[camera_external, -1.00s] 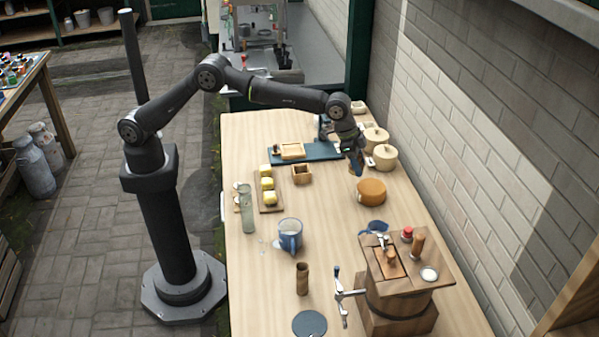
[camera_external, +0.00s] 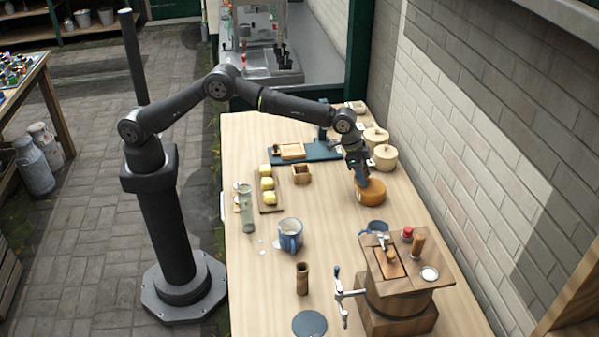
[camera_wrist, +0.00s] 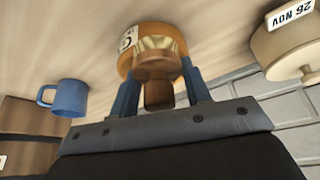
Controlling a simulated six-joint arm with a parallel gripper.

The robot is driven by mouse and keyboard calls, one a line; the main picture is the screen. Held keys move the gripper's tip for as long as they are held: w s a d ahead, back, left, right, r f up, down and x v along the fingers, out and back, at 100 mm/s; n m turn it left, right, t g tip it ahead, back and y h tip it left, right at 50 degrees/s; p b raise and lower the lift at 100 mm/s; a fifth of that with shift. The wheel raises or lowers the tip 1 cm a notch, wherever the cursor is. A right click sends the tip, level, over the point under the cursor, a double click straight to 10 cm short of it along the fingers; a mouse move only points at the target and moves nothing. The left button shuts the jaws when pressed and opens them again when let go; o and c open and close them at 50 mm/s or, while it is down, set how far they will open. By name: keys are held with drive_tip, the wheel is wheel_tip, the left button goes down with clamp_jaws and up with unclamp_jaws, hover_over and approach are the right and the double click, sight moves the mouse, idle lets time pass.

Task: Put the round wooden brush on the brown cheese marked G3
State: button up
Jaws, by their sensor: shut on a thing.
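The brown cheese (camera_external: 375,193) is an orange-brown round on the table, right of the middle. In the wrist view the cheese (camera_wrist: 178,36) carries a white label, partly seen, with a G-like mark. My gripper (camera_external: 361,182) is over the cheese's left side, pointing down. In the wrist view its blue fingers are shut on the round wooden brush (camera_wrist: 157,68), whose pale bristles face the cheese and overlap it. I cannot tell whether the bristles touch it. The brush is mostly hidden by the gripper in the outside view.
Pale lidded pots (camera_external: 385,157) stand behind the cheese; one shows a "26 NOV" label in the wrist view (camera_wrist: 290,15). A blue mug (camera_wrist: 68,98) is near the cheese, beside the wooden churn (camera_external: 398,295).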

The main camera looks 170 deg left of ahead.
drive_tip(key=o, duration=1)
drive_tip(key=v, duration=0.3)
drive_tip(key=a+v, duration=0.1)
drive_tip(key=v, duration=0.3)
drive_tip(key=w+a+r+v, duration=0.1)
drive_tip(key=v, duration=0.2)
drive_tip(key=shift+d+r, duration=0.1)
drive_tip(key=shift+r, duration=0.75)
drive_tip(key=shift+f, duration=0.1)
